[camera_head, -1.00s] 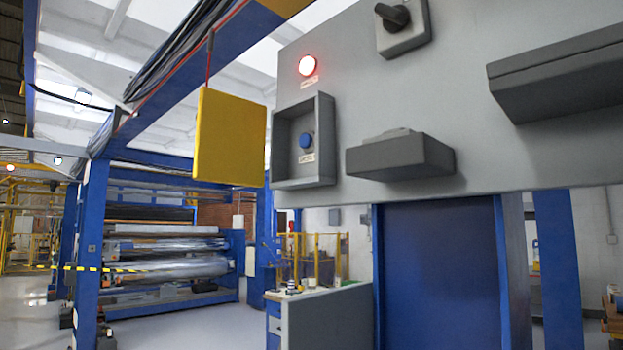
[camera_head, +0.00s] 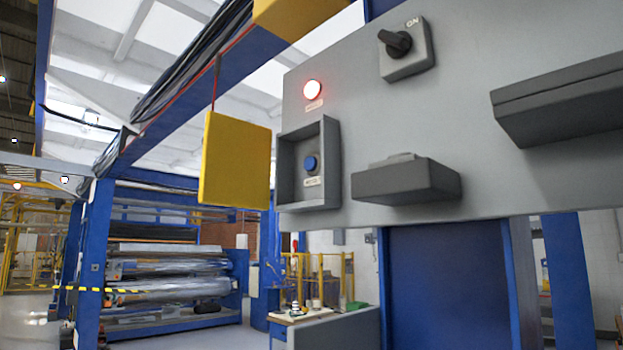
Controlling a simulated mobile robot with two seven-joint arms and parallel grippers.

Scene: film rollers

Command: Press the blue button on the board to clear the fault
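The blue button (camera_head: 311,163) sits inside a grey open-fronted box (camera_head: 285,172) on the grey board (camera_head: 460,120). A small label is below the button. A round lamp (camera_head: 313,90) glows red-white above the box. Neither of my grippers is in view, and nothing covers the button.
A rotary switch (camera_head: 397,43) marked ON is at the top of the board. Grey boxes (camera_head: 405,180) and (camera_head: 562,98) jut out to the right of the button. A yellow panel (camera_head: 233,160) hangs left of the button box. Film rollers (camera_head: 170,272) stand behind, with open floor in front.

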